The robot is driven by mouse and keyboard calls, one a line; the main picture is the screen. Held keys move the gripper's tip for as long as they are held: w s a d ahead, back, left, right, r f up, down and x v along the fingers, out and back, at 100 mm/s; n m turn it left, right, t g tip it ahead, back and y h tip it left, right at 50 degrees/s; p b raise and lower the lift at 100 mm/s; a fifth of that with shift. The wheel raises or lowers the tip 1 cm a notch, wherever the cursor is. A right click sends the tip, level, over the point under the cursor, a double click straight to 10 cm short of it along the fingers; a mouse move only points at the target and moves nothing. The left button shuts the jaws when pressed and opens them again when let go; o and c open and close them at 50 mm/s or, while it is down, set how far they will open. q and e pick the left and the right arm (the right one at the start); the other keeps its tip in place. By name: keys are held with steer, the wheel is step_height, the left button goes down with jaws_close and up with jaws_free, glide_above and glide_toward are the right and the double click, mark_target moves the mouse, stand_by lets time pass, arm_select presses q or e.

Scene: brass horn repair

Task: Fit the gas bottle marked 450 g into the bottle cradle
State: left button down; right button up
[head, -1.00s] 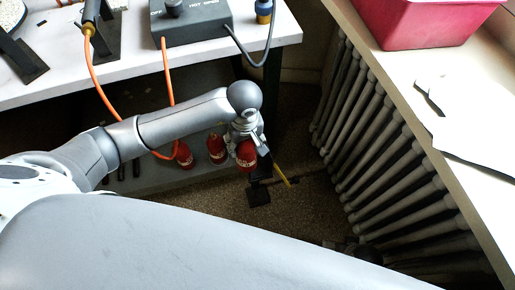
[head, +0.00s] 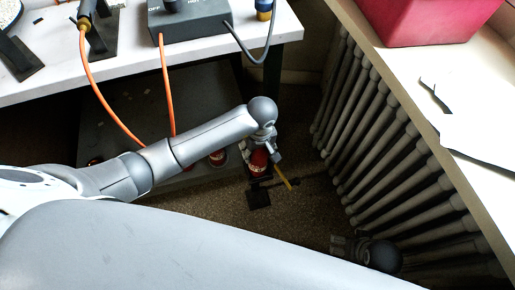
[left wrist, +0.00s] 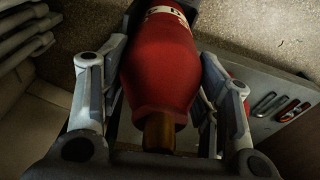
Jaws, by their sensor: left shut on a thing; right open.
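My left gripper (head: 257,152) is shut on a red gas bottle (head: 259,163). In the left wrist view the red bottle (left wrist: 160,68) lies between the two fingers, brass neck toward the camera. Its pale label band is cut off by the frame top, so I cannot read the mark. In the head view the bottle is right above or at a black stand with a yellow bar (head: 258,197), apparently the bottle cradle; I cannot tell whether they touch. My right gripper (head: 340,246) is open and empty low at the right, beside the radiator.
Another red bottle (head: 217,159) stands on the lower shelf (head: 110,115), partly behind my left arm. Orange hoses (head: 98,100) hang from the bench (head: 280,35) above. A ribbed radiator (head: 370,140) and a sill with a pink bin (head: 430,20) bound the right. Floor around the stand is clear.

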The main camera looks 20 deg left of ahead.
arm_select(q)
steer(key=shift+c, duration=2.4)
jaws_free()
steer(key=shift+f, duration=0.1)
arm_select(e)
steer(key=shift+r, duration=0.3)
arm_select(q)
steer(key=r, duration=0.3)
steer(key=r+p, duration=0.1)
steer(key=r, duration=0.3)
steer(key=s+r+p, duration=0.1)
steer(key=r, duration=0.2)
steer(key=shift+d+r, duration=0.4)
steer(key=shift+s+r, duration=0.1)
steer(key=shift+r, duration=0.6)
arm_select(e)
step_height(320, 180, down, 8)
steer(key=s, duration=0.1)
steer(key=shift+s, duration=0.35)
steer(key=shift+g, duration=0.3)
